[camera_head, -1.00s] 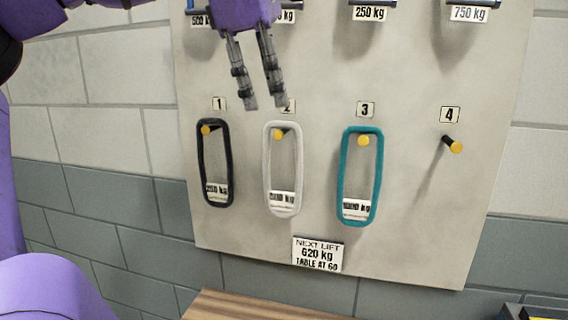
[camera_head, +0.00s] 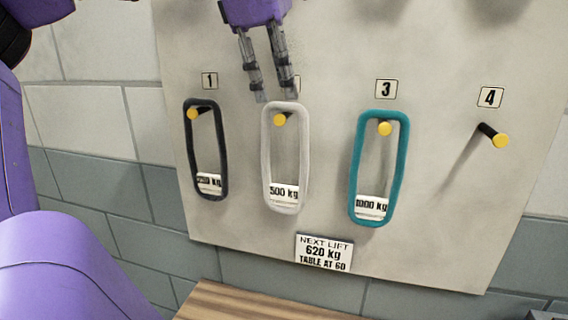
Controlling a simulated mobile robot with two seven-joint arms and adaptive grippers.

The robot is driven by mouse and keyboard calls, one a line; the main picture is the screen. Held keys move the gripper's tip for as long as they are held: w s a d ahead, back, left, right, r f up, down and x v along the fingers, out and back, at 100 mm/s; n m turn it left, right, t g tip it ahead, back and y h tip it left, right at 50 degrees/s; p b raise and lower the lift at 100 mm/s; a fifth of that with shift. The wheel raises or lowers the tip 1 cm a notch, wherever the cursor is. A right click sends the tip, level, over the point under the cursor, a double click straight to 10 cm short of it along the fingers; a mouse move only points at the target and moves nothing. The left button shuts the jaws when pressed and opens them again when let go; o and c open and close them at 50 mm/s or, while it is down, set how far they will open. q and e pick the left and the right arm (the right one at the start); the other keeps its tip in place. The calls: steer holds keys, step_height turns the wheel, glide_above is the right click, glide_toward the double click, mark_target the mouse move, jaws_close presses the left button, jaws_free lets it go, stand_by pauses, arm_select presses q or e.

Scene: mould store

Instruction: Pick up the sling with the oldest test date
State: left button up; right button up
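Three slings hang on yellow-tipped pegs on a pale board. The black sling (camera_head: 189,150) hangs under number 1; its tag is hard to read. The white sling (camera_head: 268,160) under the second number has a tag (camera_head: 284,192) reading 500 kg. The teal sling (camera_head: 354,175) under number 3 has a tag (camera_head: 372,206) reading 1000 kg. No test date is legible on any tag. My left gripper (camera_head: 277,99) points down at the top of the white sling and partly hides its number plate. Its fingers are apart with nothing between them. My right gripper is not in view.
Peg 4 (camera_head: 500,140) is empty. A sign (camera_head: 323,259) below the slings reads NEXT LIFT 620 kg, TABLE AT 60. A wooden surface (camera_head: 250,303) lies below the board (camera_head: 440,240). A block wall (camera_head: 95,200) stands behind.

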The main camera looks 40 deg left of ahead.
mark_target(282, 105)
arm_select(q)
steer(key=x, duration=0.3)
steer(key=shift+w+a+f, duration=0.15)
steer(key=shift+f, duration=0.2)
jaws_close()
